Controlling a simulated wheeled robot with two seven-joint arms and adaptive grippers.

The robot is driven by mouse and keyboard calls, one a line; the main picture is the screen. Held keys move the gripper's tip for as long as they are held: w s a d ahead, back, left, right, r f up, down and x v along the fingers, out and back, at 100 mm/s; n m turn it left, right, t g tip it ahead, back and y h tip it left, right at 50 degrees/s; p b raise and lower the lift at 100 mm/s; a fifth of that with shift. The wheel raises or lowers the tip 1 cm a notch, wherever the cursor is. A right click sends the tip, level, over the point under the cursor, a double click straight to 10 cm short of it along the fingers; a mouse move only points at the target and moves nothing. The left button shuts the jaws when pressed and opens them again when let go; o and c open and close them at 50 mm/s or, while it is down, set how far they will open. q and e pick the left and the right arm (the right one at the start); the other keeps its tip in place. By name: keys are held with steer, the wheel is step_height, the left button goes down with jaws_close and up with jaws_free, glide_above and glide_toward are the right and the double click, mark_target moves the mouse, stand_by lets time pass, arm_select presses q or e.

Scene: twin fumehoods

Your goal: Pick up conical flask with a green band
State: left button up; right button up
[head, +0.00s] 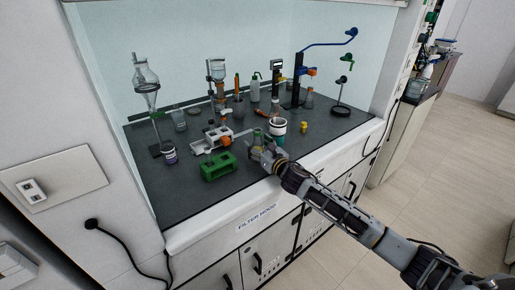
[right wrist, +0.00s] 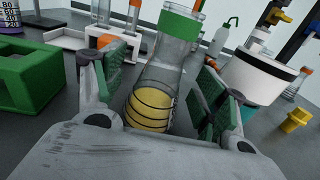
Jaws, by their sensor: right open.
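The conical flask (right wrist: 160,70) has a green band around its neck and yellow liquid with dark rings at its base. It stands upright on the dark worktop. In the head view the flask (head: 258,139) shows small, partly behind my right gripper (head: 262,154). In the right wrist view my right gripper (right wrist: 150,98) is open, with one green-padded finger on each side of the flask. The flask stands between the fingers, and I see a gap on its left side; contact on the right cannot be told. My left gripper is not in view.
A green rack (head: 218,167) stands left of the flask, with a white holder (head: 207,142) behind it. A white-topped container (head: 278,127) is close on the right, and a small yellow piece (head: 303,127) lies farther right. The worktop's front edge (head: 215,216) is clear at left.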

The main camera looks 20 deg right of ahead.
steer(key=shift+w, duration=0.2)
stand_by(0.4)
steer(key=c, duration=1.2)
